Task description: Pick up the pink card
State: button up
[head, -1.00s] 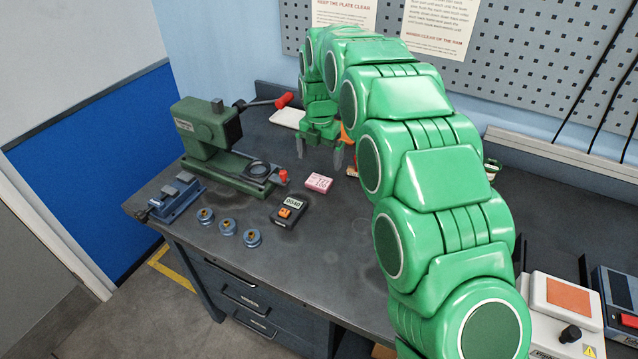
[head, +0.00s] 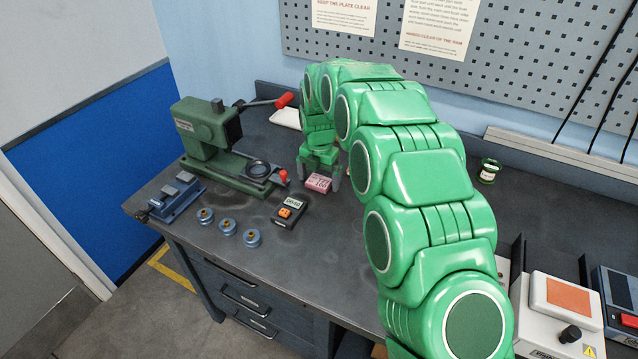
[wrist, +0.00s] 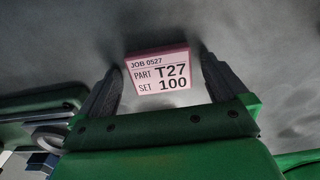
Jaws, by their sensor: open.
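The pink card (head: 318,183) lies on the dark bench top, right of the green press. My gripper (head: 319,186) is open and low over the bench at the card. In the wrist view its two dark fingers (wrist: 163,80) stand on either side of the card, with a visible gap at the right finger.
The green press (head: 210,140) with a red-tipped lever stands to the left. Several blue round pieces (head: 228,227) and a blue vise (head: 175,197) sit near the front left. A green jar (head: 489,171) stands at right.

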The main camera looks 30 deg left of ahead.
jog(key=shift+c, duration=0.5)
jog(key=c, duration=1)
jog(key=shift+r, duration=0.1)
